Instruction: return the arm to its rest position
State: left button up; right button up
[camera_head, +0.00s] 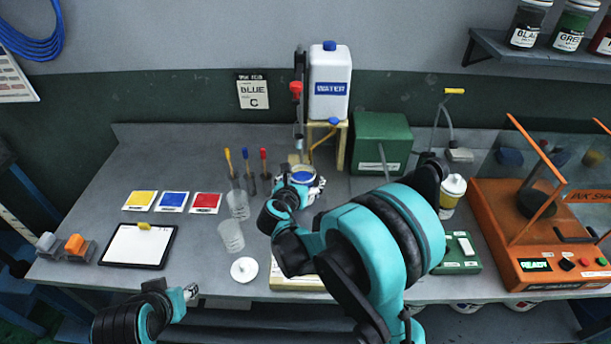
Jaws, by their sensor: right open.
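My right arm reaches up from the lower middle, and its gripper (306,188) is at the far middle of the bench, beneath a dispenser stand. The gripper is open. A round container with blue in it (302,176) is right at its fingers; I cannot tell whether they touch it. My left arm comes in low at the left, and its gripper (190,292) hangs by the bench's front edge, away from the objects. It is too small to tell whether it is open or shut.
Clear beakers (231,236), a white lid (244,270) and a clipboard (137,246) are at the left-middle of the grey bench (190,150). A water jug (331,85) and green box (382,140) stand behind my right arm. An orange ink shaker (500,230) fills the right end.

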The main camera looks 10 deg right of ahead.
jog(key=v, duration=1)
jog(key=s+d+m+g+y, duration=0.35)
jog(key=s+d+m, duration=0.5)
jog(key=m, duration=0.65)
jog(key=s+a+m+y, duration=0.2)
jog(key=s+m+y, duration=0.1)
jog(key=s+m, duration=0.9)
jog(key=m+g, duration=0.1)
jog(key=m, duration=0.1)
jog(key=shift+s+a+f+m, duration=0.3)
jog(key=shift+s+f+m, duration=0.05)
jog(key=shift+f+m, duration=0.05)
